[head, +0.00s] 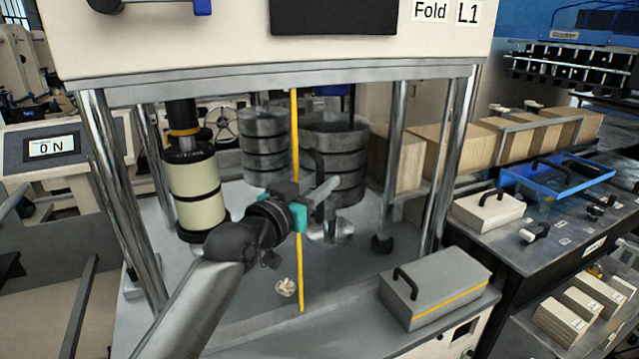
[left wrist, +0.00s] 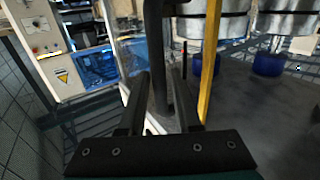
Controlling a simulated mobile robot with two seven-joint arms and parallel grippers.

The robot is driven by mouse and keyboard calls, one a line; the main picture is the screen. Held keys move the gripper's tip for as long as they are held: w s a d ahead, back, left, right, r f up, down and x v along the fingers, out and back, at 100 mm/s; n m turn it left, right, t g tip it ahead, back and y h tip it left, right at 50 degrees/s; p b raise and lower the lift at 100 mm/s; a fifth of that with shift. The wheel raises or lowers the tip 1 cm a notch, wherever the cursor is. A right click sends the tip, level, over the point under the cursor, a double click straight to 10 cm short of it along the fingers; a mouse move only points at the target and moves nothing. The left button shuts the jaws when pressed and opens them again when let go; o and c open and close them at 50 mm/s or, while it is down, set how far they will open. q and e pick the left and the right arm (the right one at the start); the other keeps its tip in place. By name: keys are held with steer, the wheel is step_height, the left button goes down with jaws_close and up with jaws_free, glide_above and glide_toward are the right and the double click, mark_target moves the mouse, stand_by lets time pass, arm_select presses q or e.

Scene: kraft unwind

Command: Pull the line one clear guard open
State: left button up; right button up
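The clear guard hangs on the front of the machine marked L1, its see-through panel hard to make out. Its yellow edge strip (head: 295,130) stands upright and also shows in the left wrist view (left wrist: 209,75). A dark bar handle (head: 318,163) is beside the strip. My left gripper (head: 322,192) is at the strip and handle, partly hiding them. In the left wrist view, its two fingers (left wrist: 161,90) stand apart with the dark handle (left wrist: 157,45) between them; a narrow gap seems to show beside the handle. My right gripper is not in view.
Behind the guard are metal roller stacks (head: 264,145) and a cream roll (head: 193,188). Chrome posts (head: 122,200) frame the opening. A grey box with a handle (head: 432,288) sits on the ledge at front right. A side bench (head: 520,245) holds a blue tray (head: 550,183).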

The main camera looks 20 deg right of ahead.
arm_select(q)
steer(key=shift+a, duration=0.15)
steer(key=b+v, duration=0.1)
steer(key=v, duration=1.4)
steer(key=shift+b, duration=0.3)
steer(key=shift+s+f, duration=0.1)
